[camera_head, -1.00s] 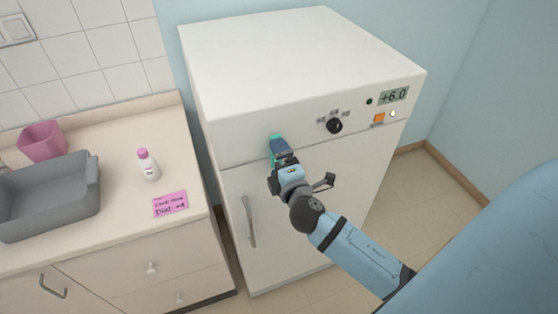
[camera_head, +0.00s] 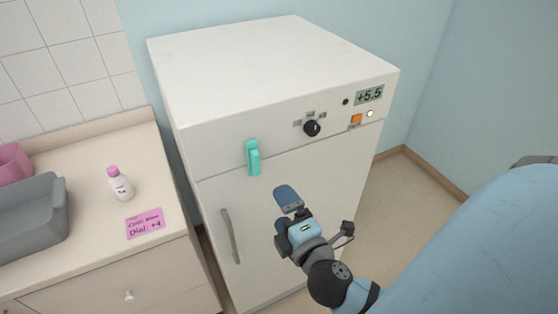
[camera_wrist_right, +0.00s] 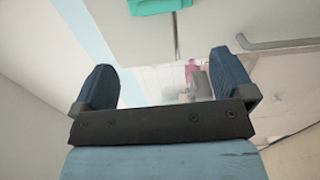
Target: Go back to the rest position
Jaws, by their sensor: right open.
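My right gripper (camera_head: 287,200) is in front of the white fridge's door, below and to the right of a teal latch (camera_head: 253,158). Its two blue fingers stand apart with nothing between them in the right wrist view (camera_wrist_right: 168,88). The teal latch is upright across the seam at the top of the door and also shows at the top of the right wrist view (camera_wrist_right: 158,6). The gripper is clear of the latch. The white fridge (camera_head: 270,75) has a black dial (camera_head: 312,128), an orange switch (camera_head: 356,119) and a display (camera_head: 369,95) reading +5.5. My left gripper is not in view.
The counter (camera_head: 95,205) at left holds a grey basin (camera_head: 30,222), a pink cup (camera_head: 12,163), a white bottle with a pink cap (camera_head: 119,183) and a pink note (camera_head: 145,223). The fridge door has a grey vertical handle (camera_head: 230,236). Floor shows right of the fridge.

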